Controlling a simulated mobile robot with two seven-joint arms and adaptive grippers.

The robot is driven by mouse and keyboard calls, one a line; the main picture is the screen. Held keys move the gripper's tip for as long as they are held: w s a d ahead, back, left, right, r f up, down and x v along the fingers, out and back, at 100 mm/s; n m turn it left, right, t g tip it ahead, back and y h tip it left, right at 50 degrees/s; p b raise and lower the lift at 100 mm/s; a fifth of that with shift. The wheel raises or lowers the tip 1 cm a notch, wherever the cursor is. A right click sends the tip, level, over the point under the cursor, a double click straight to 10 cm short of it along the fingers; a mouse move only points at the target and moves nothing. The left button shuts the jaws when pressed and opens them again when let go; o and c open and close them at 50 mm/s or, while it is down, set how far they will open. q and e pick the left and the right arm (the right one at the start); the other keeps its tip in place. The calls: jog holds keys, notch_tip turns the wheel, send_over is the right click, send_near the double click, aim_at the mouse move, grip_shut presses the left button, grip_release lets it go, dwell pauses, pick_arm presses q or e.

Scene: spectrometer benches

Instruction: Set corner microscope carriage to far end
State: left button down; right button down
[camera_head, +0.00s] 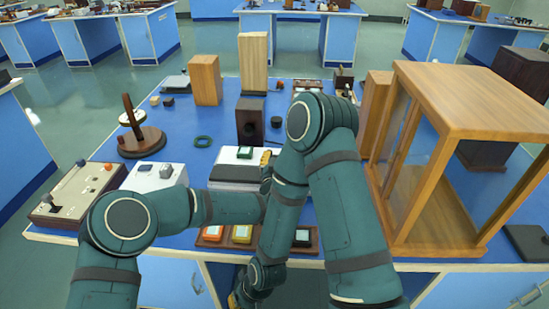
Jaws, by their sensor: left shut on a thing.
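A low instrument (236,172) with a white top and a dark square stands at the middle of the blue bench. My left gripper (266,163) is at its right edge, shut. What it holds is mostly hidden behind my arms; by its place it appears to be the microscope carriage, but I cannot make out the carriage's shape or its position along its travel. My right arm crosses in front of the bench. My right gripper (240,296) hangs low at the bottom, in front of the bench edge, largely hidden, and its jaws cannot be read.
A large wooden glazed case (470,100) fills the bench's right side. A wooden stand with a dark post (140,140), a switch box (80,194) and a white box (157,178) stand left. A dark block (250,120) and wooden blocks (205,80) stand behind. Coloured pieces lie in a front tray.

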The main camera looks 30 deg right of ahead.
pick_arm(q)
jog(key=c, duration=1)
grip_release()
jog(key=shift+s+d+r, duration=0.15)
jog(key=shift+d, duration=0.05)
